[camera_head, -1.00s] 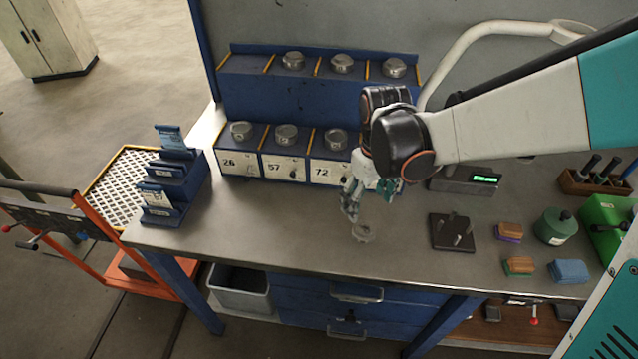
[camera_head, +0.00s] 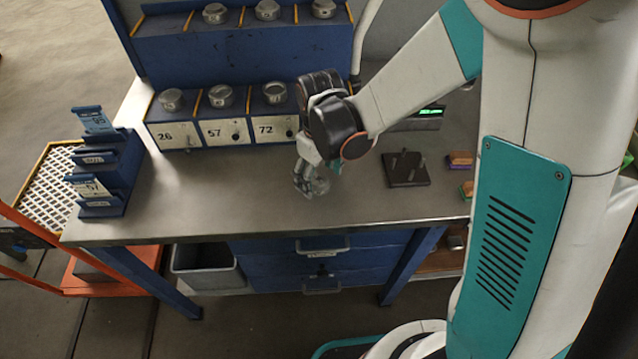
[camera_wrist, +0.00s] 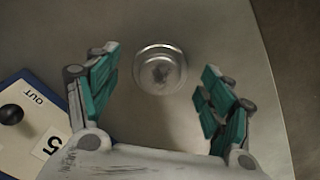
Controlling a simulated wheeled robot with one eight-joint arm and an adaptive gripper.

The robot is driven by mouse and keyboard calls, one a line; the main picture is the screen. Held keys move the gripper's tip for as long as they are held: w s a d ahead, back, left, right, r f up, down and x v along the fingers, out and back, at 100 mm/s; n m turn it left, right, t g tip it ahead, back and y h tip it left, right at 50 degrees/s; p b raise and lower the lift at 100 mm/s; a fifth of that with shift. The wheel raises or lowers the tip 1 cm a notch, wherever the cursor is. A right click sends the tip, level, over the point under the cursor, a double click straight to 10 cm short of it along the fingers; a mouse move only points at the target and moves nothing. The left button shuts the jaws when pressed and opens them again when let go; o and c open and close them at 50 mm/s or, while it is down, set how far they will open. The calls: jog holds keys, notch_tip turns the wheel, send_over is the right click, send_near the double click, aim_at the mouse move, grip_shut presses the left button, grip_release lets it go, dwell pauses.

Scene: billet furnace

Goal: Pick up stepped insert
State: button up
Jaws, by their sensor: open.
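The stepped insert (camera_wrist: 160,70) is a round, shiny metal piece with concentric steps, lying on the grey bench top in the wrist view. It shows between the two teal-padded fingers, near their tips, with no finger seen touching it. My gripper (camera_head: 311,186) is open and points down over the bench in front of the numbered drawers. In the head view the gripper largely covers the insert, and its exact height above the bench is hard to tell.
Numbered drawers (camera_head: 225,132) with round metal parts on top stand behind the gripper. A blue card rack (camera_head: 108,165) stands at the left. The bench top between rack and gripper is clear.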

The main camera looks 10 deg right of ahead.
jog(key=shift+c, duration=0.5)
jog(key=c, duration=1.6)
jog(key=shift+o, duration=0.2)
jog(key=shift+r, duration=0.1)
